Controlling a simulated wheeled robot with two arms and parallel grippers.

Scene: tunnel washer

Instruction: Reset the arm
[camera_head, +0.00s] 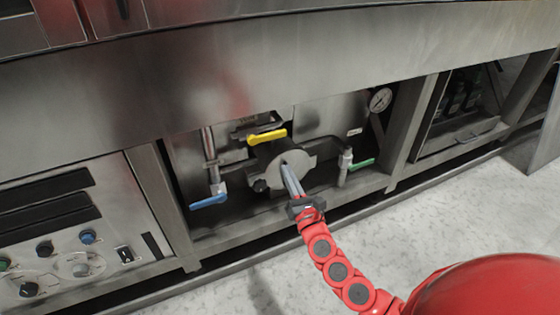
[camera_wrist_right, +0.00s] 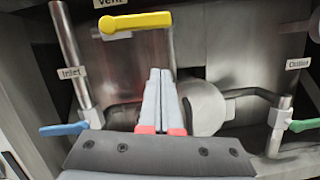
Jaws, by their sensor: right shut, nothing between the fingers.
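My right gripper (camera_head: 287,165) comes in on the red arm from the lower right and reaches into the open bay of the machine. Its fingers are together and empty, in front of the round grey housing (camera_head: 301,160). The right wrist view shows the two grey fingers side by side (camera_wrist_right: 160,75), below the yellow valve handle (camera_wrist_right: 135,21). A gap to the handle cannot be judged exactly. My left gripper is not in view.
A blue handle (camera_head: 208,201) sits left in the bay and a green handle (camera_head: 362,164) right. A pressure gauge (camera_head: 380,99) is at the upper right. A control panel (camera_head: 75,240) stands left. Frame posts (camera_head: 162,200) flank the bay. The floor (camera_head: 450,220) in front is clear.

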